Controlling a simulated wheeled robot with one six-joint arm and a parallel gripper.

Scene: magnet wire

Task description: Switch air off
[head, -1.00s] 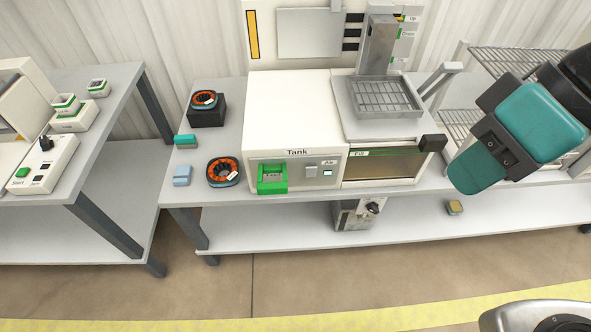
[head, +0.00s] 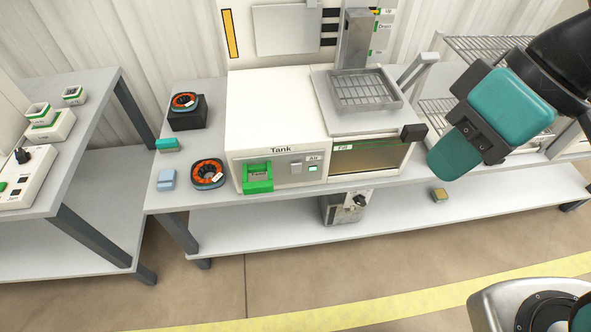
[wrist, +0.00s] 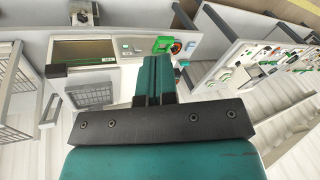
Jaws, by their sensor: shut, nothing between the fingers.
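The white tank unit (head: 275,110) stands on the middle table. Its front panel carries the "Air" label (head: 312,158), a grey rocker switch (head: 295,168) and a small lit green-white lamp (head: 313,169) beside it. Whether the rocker is tipped up or down is too small to tell. My gripper (head: 447,156) is teal and black, shut and empty, in the air right of the tank and apart from the panel. In the wrist view its fingers (wrist: 154,72) are together, with the tank's panel (wrist: 129,48) beyond them.
A green holder (head: 258,178) sits left of the switch. A dark window (head: 368,158) with a black handle (head: 413,132) and a metal basket (head: 365,90) are on the right. Two orange-ringed coils (head: 207,174) lie left. A wire rack (head: 475,54) stands behind my arm.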

